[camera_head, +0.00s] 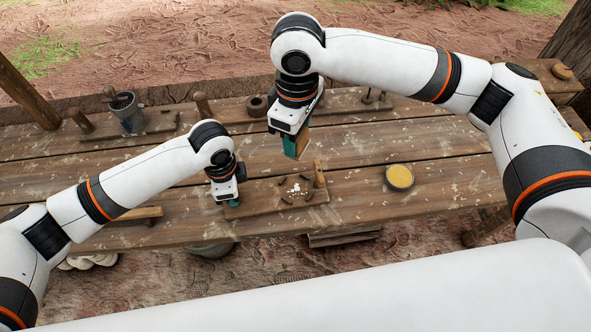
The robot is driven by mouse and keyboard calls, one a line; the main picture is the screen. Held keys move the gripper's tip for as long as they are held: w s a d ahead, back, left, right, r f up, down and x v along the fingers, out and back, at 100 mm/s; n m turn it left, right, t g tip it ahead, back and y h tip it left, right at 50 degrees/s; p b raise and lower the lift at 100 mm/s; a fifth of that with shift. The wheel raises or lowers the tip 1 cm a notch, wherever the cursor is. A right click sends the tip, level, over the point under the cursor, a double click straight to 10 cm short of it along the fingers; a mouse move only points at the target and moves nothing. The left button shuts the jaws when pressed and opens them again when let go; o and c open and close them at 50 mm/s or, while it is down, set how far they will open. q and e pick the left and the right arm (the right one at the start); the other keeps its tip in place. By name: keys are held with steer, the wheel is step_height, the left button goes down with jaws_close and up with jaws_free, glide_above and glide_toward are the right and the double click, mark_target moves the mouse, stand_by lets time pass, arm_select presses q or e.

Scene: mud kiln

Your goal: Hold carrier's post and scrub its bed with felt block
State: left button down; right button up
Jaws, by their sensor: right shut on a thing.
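The carrier (268,200) is a low wooden board near the table's front edge. An upright post (319,174) stands at its right end, and white specks and small dark bits lie on its bed (296,188). My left gripper (232,203) is at the carrier's left end, pointing down. Its teal fingertips are low there, and what is between them is hidden. My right gripper (290,141) is shut on the felt block (301,142), a tan block between teal fingers. It holds the block above and behind the carrier, apart from the bed.
A round yellow-topped tin or pad (400,178) sits right of the carrier. A brown ring (257,106) is at the back. The plank table (440,145) is clear around the yellow thing.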

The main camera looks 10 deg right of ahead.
step_height(320, 180, down, 10)
steer(key=m, duration=1)
steer(key=shift+f+m, duration=0.15)
steer(key=shift+m, duration=0.25)
steer(key=shift+f, duration=3.1)
steer(key=shift+f, duration=0.4)
steer(key=shift+d, duration=0.2)
steer(key=shift+s+a, duration=0.1)
steer(key=shift+a, duration=0.35)
steer(key=shift+d, duration=0.15)
